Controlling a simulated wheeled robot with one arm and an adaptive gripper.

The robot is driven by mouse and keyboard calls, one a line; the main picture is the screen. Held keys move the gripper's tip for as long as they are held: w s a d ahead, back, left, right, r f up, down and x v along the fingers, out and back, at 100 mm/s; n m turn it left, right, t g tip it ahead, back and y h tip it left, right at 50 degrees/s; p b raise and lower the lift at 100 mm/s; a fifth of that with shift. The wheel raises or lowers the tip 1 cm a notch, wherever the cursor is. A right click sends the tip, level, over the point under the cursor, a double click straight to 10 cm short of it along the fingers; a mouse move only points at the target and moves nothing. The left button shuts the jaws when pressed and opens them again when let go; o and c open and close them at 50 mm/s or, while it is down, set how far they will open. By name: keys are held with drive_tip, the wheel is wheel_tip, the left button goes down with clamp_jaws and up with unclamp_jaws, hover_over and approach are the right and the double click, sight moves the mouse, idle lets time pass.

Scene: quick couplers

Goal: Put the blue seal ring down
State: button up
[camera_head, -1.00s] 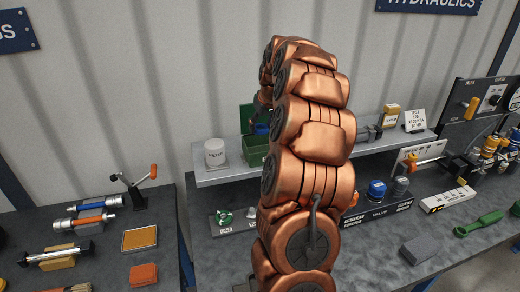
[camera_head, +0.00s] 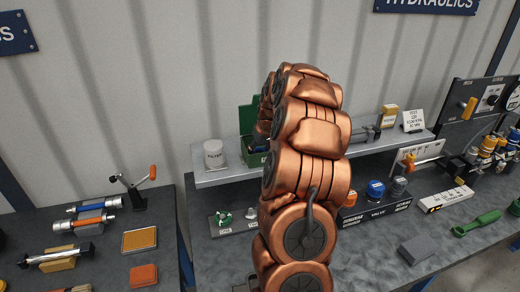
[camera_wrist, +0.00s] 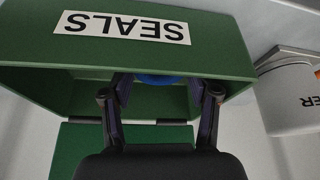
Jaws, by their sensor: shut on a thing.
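The blue seal ring (camera_wrist: 158,79) shows in the wrist view as a blue curve between my fingertips, partly cut off by the box's front wall. My gripper (camera_wrist: 158,88) is shut on it, its fingers reaching into the mouth of the green box (camera_wrist: 225,58) labelled SEALS. Whether the ring touches the box floor is hidden. In the head view the open green box (camera_head: 256,159) stands on the raised shelf, its lid up at the back.
A white canister (camera_head: 214,154) stands on the shelf (camera_head: 215,178) just left of the box; it shows in the wrist view at the right (camera_wrist: 292,95). A yellow box (camera_head: 389,115) and a sign card (camera_head: 412,120) stand farther right. Small fittings sit below the shelf.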

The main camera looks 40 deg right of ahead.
drive_tip(key=shift+f, duration=0.15)
drive_tip(key=o, duration=1)
